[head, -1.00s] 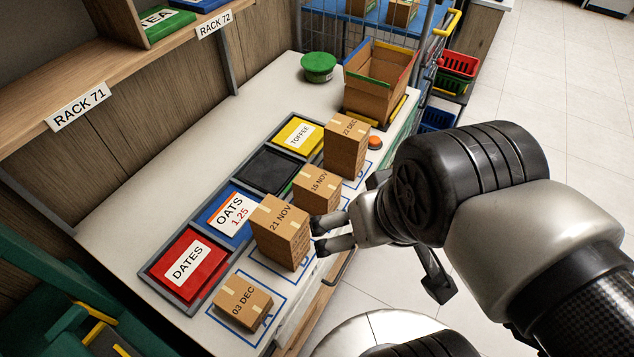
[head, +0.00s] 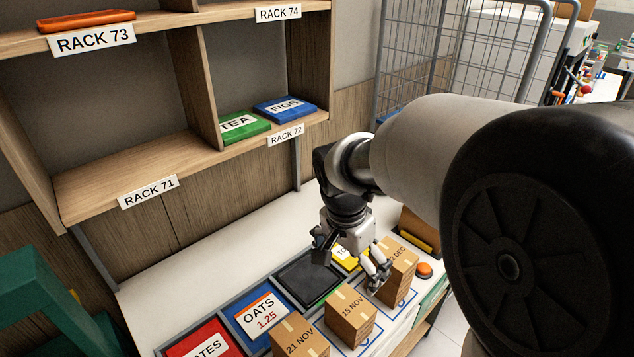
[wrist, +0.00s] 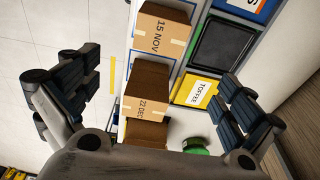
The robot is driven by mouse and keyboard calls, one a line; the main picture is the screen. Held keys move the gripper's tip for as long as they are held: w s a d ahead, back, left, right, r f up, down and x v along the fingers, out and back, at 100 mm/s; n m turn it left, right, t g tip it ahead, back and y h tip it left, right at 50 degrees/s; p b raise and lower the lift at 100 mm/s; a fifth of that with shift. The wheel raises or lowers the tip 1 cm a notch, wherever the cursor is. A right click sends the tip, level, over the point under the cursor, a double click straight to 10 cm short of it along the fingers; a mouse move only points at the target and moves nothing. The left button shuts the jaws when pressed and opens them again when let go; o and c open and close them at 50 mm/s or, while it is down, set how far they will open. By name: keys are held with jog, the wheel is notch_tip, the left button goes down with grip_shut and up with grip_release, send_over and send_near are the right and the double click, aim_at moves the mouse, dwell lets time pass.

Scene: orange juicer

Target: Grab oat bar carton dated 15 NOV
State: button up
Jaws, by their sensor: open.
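The 15 NOV carton (head: 349,318) is a small brown box on the white bench, between the 21 NOV carton (head: 299,341) and the taller 22 DEC carton (head: 401,264). My gripper (head: 349,264) is open and empty above the bench, behind the 15 NOV carton in the head view and close to the 22 DEC carton. In the wrist view, the 15 NOV carton (wrist: 161,38) is at the top centre, beyond the fingertips. The 22 DEC carton (wrist: 146,98) appears between the spread fingers there.
Coloured trays line the bench behind the cartons: red DATES (head: 205,344), blue OATS (head: 262,317), an empty black tray (head: 308,278) and yellow TOFFEE (wrist: 200,91). An orange button (head: 424,270) is right of the 22 DEC carton. Wooden shelves (head: 120,178) stand behind.

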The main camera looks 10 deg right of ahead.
aim_at(351, 304)
jog(key=f+b, duration=0.1)
jog(key=f, duration=0.5)
jog(key=w+d+f+b, duration=0.1)
jog(key=f+b, duration=0.1)
jog(key=f, duration=0.3)
jog(key=d+f+b, duration=0.1)
jog(key=f+b, duration=0.1)
jog(key=f, duration=0.4)
jog(key=shift+w+f, duration=0.35)
jog(key=shift+r, duration=0.1)
jog(key=c, duration=1)
